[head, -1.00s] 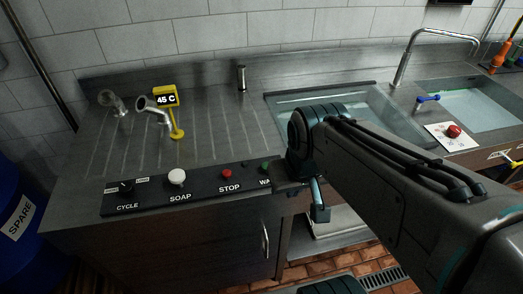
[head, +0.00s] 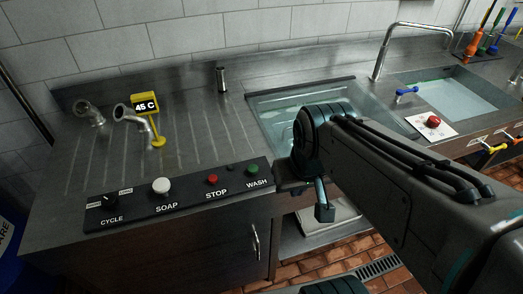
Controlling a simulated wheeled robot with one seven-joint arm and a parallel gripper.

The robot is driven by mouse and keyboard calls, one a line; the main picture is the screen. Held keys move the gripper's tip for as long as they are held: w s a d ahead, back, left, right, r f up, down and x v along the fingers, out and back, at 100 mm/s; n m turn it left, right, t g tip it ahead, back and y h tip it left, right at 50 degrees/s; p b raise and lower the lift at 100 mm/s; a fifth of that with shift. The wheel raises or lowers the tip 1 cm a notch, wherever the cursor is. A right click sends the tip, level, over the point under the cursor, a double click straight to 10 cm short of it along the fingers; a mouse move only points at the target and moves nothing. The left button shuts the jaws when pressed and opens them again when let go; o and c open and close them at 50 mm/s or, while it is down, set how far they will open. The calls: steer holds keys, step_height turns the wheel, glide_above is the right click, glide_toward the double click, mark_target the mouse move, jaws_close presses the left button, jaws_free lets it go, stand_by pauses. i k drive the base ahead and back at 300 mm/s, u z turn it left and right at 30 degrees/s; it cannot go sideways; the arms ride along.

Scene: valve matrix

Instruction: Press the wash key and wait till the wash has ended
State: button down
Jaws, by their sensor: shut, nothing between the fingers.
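The green wash key (head: 252,169) is at the right end of a black control panel (head: 135,214) on the front edge of the steel counter, above the white word WASH. A small dark round spot (head: 231,167) lies beside it and looks unlit. My gripper (head: 324,212) seems to be the small dark end below my wrist, to the right of the panel and apart from the key. It looks shut and empty. Its fingertips are too small and dark to see well. My arm covers part of the wash basin (head: 290,97), which holds clear still-looking water.
A red stop button (head: 212,179), white soap button (head: 160,186) and cycle knob (head: 110,201) share the panel. A yellow 45 C sign (head: 146,107) stands by bent pipes (head: 133,117). A second basin (head: 455,95) and red button (head: 433,121) are at right.

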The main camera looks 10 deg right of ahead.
mark_target(253, 169)
steer(key=z, duration=2.05)
steer(key=k, duration=0.85)
steer(key=u, duration=1.1)
steer(key=i, duration=0.5)
steer(key=u, duration=0.05)
